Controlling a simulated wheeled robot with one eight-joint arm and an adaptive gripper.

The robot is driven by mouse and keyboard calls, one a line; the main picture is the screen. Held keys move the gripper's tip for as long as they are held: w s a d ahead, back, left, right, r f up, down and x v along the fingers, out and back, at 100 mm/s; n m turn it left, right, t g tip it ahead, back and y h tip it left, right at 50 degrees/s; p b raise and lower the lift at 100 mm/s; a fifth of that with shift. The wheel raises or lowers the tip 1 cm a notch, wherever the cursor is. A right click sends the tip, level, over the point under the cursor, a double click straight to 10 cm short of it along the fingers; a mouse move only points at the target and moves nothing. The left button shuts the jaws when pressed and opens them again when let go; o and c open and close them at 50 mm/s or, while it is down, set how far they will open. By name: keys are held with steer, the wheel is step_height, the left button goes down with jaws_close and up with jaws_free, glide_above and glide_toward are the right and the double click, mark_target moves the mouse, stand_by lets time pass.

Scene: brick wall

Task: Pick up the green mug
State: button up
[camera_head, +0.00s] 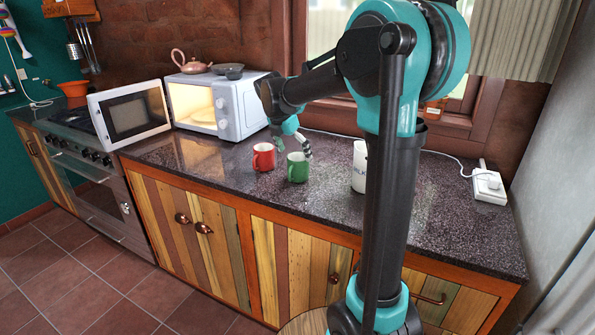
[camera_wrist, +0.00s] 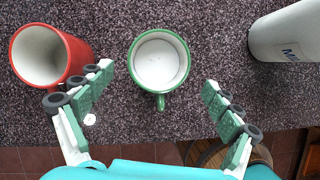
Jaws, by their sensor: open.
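The green mug (camera_head: 298,167) stands upright on the dark speckled counter, right of the red mug (camera_head: 264,157). In the wrist view I look down into the green mug (camera_wrist: 159,62); its inside is white and empty, and its handle points toward me. My gripper (camera_head: 293,146) is over the counter by the two mugs. In the wrist view my gripper (camera_wrist: 158,84) is open, with one finger on each side of the green mug's line and clear gaps to it. The left fingertip is close to the red mug (camera_wrist: 48,55); I cannot tell whether they touch.
A white milk container (camera_head: 360,166) stands to the right, and shows in the wrist view (camera_wrist: 288,34). An open microwave (camera_head: 217,103) stands at the back left. A white power socket (camera_head: 489,187) is at the far right. The counter's front right is clear.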

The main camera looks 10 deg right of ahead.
mark_target(297, 160)
steer(key=x, duration=0.5)
steer(key=shift+w+a, duration=0.1)
steer(key=shift+c, duration=0.4)
steer(key=shift+r, duration=0.1)
steer(key=c, duration=1.6)
steer(key=shift+r, duration=0.15)
